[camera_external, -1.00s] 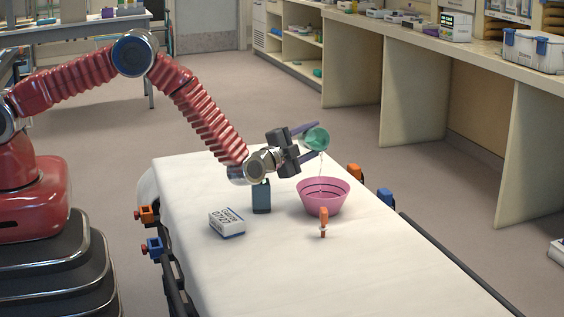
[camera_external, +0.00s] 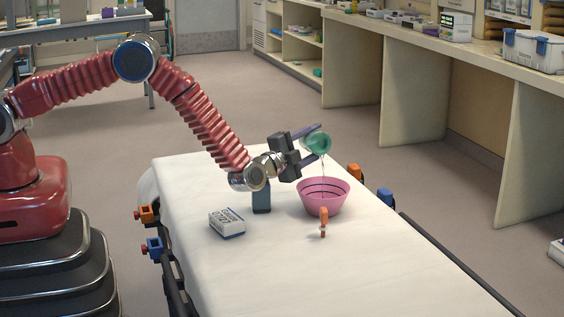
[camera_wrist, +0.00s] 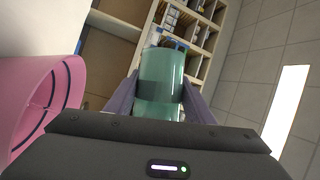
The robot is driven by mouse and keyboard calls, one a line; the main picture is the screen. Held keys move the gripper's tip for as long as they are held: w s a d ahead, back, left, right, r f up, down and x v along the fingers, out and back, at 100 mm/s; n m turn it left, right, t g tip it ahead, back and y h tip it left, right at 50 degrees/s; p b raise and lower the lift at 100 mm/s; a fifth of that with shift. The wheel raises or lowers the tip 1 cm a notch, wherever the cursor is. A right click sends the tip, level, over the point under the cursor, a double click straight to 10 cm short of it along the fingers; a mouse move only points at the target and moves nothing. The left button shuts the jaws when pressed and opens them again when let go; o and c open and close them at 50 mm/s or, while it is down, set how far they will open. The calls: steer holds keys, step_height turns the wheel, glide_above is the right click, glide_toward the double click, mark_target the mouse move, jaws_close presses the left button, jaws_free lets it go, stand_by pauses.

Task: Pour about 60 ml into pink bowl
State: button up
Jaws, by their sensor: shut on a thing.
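The pink bowl (camera_external: 323,202) stands upright on the white-covered stretcher, with dark rings inside it. My gripper (camera_external: 313,143) is shut on a green cup (camera_external: 317,145) and holds it tilted above the bowl. A thin clear stream falls from the cup toward the bowl. In the wrist view the green cup (camera_wrist: 160,82) sits between the two purple fingers, and part of the pink bowl (camera_wrist: 70,85) shows at the left. The liquid level in the bowl cannot be made out.
The stretcher's near part is clear.

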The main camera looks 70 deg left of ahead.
steer(key=shift+a+r+n, duration=0.4)
steer(key=shift+a+n, duration=0.1)
steer(key=shift+a, duration=0.1)
steer(key=shift+a+f+n+g, duration=0.15)
steer(key=shift+f+n+g, duration=0.2)
steer(key=shift+n, duration=0.25)
steer(key=shift+f+n+g+h, duration=0.3)
steer(key=shift+f+n+g, duration=0.35)
steer(key=shift+n, duration=0.45)
steer(key=shift+r, duration=0.2)
